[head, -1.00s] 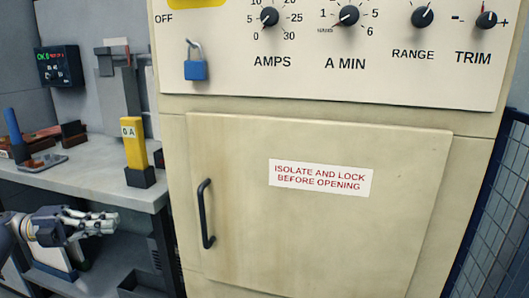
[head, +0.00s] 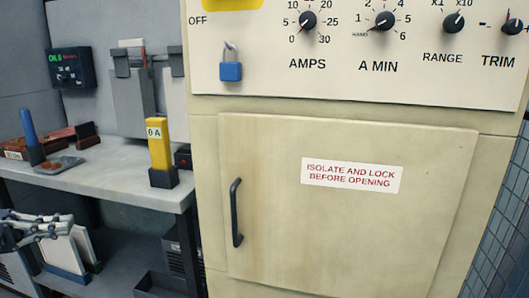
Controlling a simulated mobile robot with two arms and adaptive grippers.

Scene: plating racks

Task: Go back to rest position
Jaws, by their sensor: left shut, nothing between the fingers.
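My left gripper (head: 48,229) is at the lower left edge of the head view, in front of the bench's lower shelf. Its fingers are together and hold nothing. It is clear of the cabinet and below the level of the bench top. Most of my left arm is cut off by the picture edge. My right gripper is not in view.
A cream cabinet (head: 340,265) with a closed door, black handle (head: 236,212) and blue padlock (head: 230,71) fills the middle. The bench (head: 120,182) at left holds a yellow meter (head: 158,143). White panels (head: 64,256) stand on the lower shelf. Blue mesh (head: 497,230) is at right.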

